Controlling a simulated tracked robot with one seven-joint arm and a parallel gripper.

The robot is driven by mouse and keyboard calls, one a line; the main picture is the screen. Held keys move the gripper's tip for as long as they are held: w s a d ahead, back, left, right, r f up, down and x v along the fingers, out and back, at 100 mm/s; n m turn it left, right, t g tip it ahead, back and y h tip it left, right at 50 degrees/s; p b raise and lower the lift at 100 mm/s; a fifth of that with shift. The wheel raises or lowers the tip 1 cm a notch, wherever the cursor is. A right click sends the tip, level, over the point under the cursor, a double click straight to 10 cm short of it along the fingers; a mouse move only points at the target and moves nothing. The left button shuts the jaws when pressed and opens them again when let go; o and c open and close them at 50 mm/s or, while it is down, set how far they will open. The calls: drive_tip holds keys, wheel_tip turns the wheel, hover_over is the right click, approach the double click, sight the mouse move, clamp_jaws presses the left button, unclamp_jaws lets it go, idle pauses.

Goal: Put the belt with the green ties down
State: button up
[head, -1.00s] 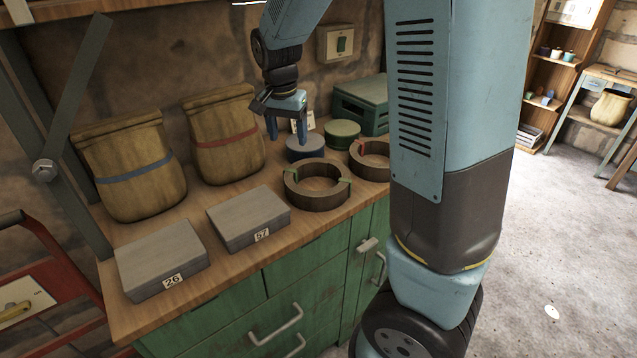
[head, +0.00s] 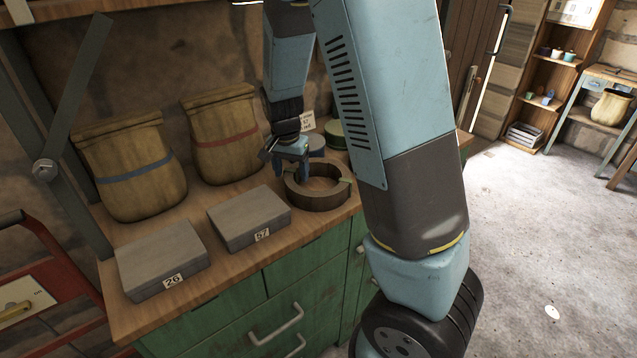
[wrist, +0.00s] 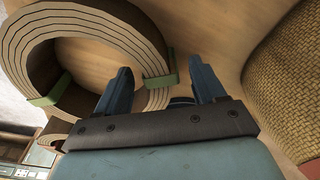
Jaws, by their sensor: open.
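The belt with the green ties (head: 322,194) is a dark brown ring lying flat on the wooden worktop. In the wrist view the belt (wrist: 97,22) shows its layered edge and two green ties, one of them beside my left finger. My gripper (head: 291,172) is over the belt's left-rear side. In the wrist view my gripper (wrist: 160,85) is open and its jaws hold nothing. The left finger is close to the belt's rim; I cannot tell if they touch.
Sacks with a blue band (head: 130,170) and a red band (head: 222,135) stand behind. A green round tin (head: 335,133) is behind the belt.

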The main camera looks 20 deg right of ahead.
drive_tip(key=shift+f, duration=0.35)
clamp_jaws()
idle(0.5)
